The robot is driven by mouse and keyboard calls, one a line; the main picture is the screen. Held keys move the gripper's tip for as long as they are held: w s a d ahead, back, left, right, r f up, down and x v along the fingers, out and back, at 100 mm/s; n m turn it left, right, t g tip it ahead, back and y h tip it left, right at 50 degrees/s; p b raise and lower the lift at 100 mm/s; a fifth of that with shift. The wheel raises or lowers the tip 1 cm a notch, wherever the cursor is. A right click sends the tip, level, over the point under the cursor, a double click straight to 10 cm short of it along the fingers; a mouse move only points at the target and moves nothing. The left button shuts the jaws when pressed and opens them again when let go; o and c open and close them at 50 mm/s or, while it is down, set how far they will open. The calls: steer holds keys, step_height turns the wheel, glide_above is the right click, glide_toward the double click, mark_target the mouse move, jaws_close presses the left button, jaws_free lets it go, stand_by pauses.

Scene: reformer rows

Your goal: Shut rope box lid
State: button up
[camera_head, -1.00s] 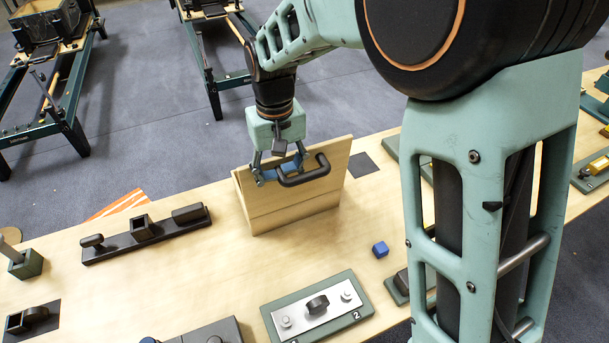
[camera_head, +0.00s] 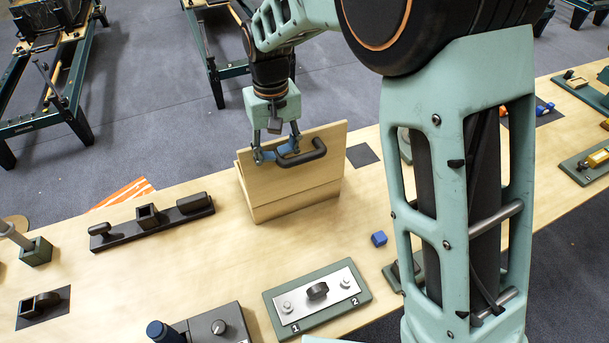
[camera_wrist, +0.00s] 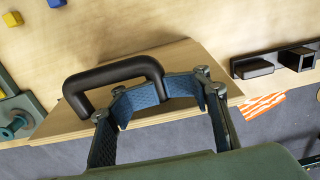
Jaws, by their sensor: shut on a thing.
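The rope box (camera_head: 266,213) is a pale wooden box on the long table, with its lid (camera_head: 322,171) raised and tilted. A black bar handle (camera_head: 315,155) is fixed to the lid; the handle also shows in the wrist view (camera_wrist: 98,74). My gripper (camera_head: 276,153) is at the left part of the handle, with its blue-padded fingers shut on it. In the wrist view my gripper (camera_wrist: 160,93) is at the right end of the handle, and the lid lies under it. The inside of the box is hidden.
A blue cube (camera_head: 379,238) lies on the table right of the box. A black block rail (camera_head: 150,225) stands to the left. A green board with a metal plate (camera_head: 318,293) is in front. Bare table lies between these and the box.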

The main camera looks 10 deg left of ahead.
steer(key=shift+s+a+f, duration=0.2)
steer(key=shift+a+f, duration=0.05)
